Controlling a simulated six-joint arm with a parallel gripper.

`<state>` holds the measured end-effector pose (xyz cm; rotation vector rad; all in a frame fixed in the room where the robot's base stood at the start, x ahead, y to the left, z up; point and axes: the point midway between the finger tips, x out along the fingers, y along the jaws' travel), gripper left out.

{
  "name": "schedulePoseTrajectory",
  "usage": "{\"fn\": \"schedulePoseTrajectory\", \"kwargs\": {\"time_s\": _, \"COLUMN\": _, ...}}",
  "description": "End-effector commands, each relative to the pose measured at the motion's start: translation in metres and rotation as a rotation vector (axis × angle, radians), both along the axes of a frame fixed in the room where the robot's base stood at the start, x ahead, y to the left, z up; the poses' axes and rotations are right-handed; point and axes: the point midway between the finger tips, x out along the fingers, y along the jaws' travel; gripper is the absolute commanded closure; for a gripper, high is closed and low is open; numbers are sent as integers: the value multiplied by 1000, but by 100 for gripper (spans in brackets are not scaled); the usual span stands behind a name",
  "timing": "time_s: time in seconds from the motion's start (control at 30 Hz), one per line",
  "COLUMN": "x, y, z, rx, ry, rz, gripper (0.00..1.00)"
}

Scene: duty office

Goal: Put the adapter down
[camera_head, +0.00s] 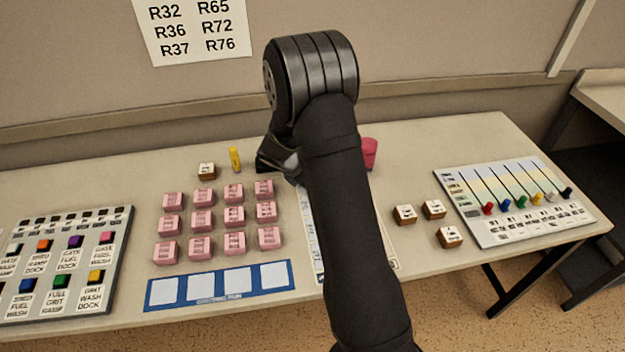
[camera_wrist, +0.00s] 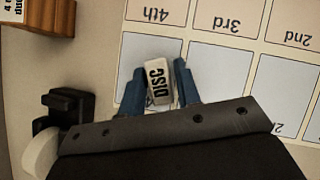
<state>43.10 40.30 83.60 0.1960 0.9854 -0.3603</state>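A small white block marked "DISC" (camera_wrist: 158,84) sits between the blue fingertips of my gripper (camera_wrist: 159,88) in the wrist view. The fingers flank it closely on both sides, and it looks gripped and slightly tilted. No label shows whether this block is the adapter. Under it is a white sheet with a grid of cells (camera_wrist: 225,65), marked "4th", "3rd" and "2nd" upside down. The block covers part of the cell beside "4th"; its height above the sheet is unclear. In the head view my arm hides the gripper, the block and much of the sheet (camera_head: 308,235).
A black object (camera_wrist: 68,105) and a wooden block (camera_wrist: 40,20) lie near the sheet. Several pink blocks (camera_head: 201,221) stand left of my arm, above a blue-framed strip (camera_head: 218,303). Labelled wooden blocks (camera_head: 450,237) and a slider board (camera_head: 515,230) are at right; a pink cylinder (camera_head: 370,152) stands behind.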

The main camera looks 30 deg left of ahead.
Motion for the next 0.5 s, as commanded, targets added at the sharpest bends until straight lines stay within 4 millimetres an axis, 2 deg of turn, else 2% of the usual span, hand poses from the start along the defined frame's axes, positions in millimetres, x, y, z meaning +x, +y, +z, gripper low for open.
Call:
{"fn": "schedulePoseTrajectory", "kwargs": {"time_s": 0.33, "x": 0, "y": 0, "z": 1, "rx": 1, "ry": -1, "rz": 0, "gripper": 59}}
{"fn": "schedulePoseTrajectory", "kwargs": {"time_s": 0.5, "x": -7, "y": 4, "z": 16, "rx": 2, "ry": -2, "rz": 1, "gripper": 59}}
